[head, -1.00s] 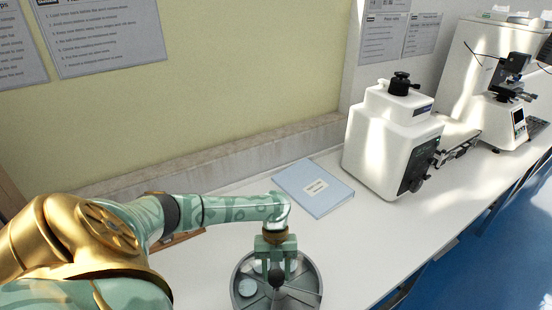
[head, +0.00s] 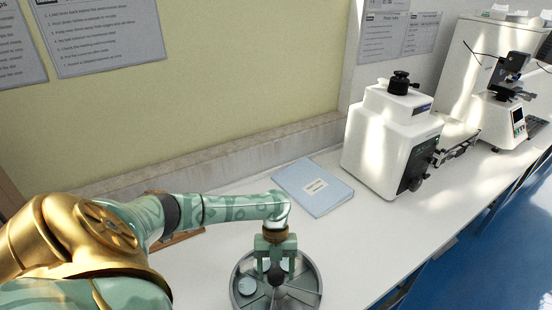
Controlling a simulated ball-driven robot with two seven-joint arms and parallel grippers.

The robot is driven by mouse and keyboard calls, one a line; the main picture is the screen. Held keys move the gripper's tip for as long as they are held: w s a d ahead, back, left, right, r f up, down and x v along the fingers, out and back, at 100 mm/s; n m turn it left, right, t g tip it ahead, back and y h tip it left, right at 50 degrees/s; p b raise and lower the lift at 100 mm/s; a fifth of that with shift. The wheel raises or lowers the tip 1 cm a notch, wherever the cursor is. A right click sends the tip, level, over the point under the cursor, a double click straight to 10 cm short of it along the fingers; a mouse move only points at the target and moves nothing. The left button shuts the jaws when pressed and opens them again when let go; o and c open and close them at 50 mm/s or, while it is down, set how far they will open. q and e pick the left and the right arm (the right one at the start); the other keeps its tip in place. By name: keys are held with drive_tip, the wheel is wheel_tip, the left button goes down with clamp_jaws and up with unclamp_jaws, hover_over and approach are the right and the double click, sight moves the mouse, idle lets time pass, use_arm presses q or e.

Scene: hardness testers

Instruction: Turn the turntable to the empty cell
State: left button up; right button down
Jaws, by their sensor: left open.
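The turntable (head: 309,283) is a round grey tray split into wedge cells by thin dividers, on the white bench at the bottom of the head view. A pale round disc (head: 247,286) lies in its left cell. Another pale piece shows in a back cell, partly hidden behind my gripper. My left gripper (head: 276,268) points down over the turntable's middle, its two fingers apart on either side of the dark central knob (head: 276,277). I cannot tell if the fingers touch the knob. My right gripper is not in view.
A light blue folder (head: 314,187) lies on the bench behind the turntable. A white tester (head: 390,140) stands to the right, with a microscope-like tester (head: 509,115) further along. The bench's front edge is at the right. Bench between folder and edge is clear.

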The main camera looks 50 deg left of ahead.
use_arm(q)
drive_tip(key=p+v, duration=0.2)
drive_tip(key=v, duration=1.4)
drive_tip(key=shift+r+p, duration=0.15)
drive_tip(key=shift+p, duration=0.25)
